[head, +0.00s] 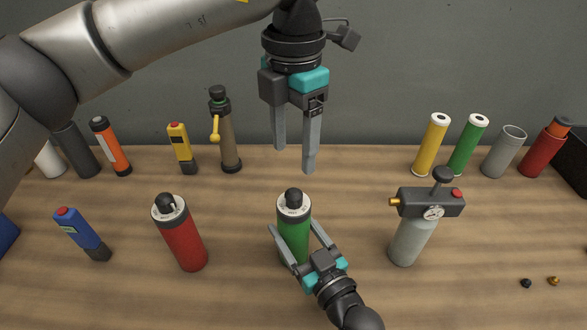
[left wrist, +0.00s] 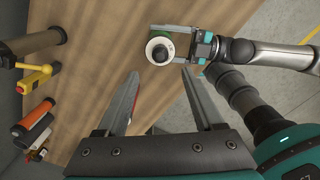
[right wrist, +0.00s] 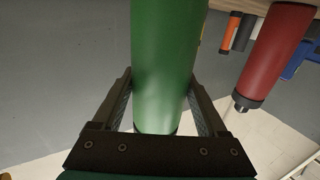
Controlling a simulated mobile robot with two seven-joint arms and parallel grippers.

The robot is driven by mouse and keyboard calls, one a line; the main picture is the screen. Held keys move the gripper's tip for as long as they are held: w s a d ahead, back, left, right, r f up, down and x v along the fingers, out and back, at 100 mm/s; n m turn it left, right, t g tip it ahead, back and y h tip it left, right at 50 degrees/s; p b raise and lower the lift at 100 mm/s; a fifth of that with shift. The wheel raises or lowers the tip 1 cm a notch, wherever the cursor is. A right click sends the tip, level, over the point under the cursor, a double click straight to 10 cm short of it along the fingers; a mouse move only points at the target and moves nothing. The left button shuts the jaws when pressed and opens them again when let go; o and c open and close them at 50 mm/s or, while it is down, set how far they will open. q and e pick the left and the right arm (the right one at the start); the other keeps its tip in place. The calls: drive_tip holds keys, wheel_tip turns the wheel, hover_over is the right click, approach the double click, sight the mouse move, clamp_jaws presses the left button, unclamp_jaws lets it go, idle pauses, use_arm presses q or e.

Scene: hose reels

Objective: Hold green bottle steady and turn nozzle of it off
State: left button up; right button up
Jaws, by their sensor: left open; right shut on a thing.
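The green bottle (head: 295,238) stands upright at the front middle of the table, with a white collar and a black nozzle knob (head: 293,197) on top. My right gripper (head: 293,238) is shut around its body from the front; the right wrist view shows the green body (right wrist: 165,70) between the fingers. My left gripper (head: 295,160) is open and empty, pointing down above and slightly behind the bottle. In the left wrist view the nozzle knob (left wrist: 160,52) shows beyond the open fingers, apart from them.
A red bottle (head: 182,238) stands left of the green one, and a grey bottle with a gauge (head: 412,235) stands right. Several cylinders and devices line the back of the table, including a brown bottle with a yellow lever (head: 228,135).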

use_arm(q)
drive_tip(key=shift+r, duration=1.45)
use_arm(e)
drive_tip(key=o, duration=1.6)
drive_tip(key=shift+s+d, duration=0.1)
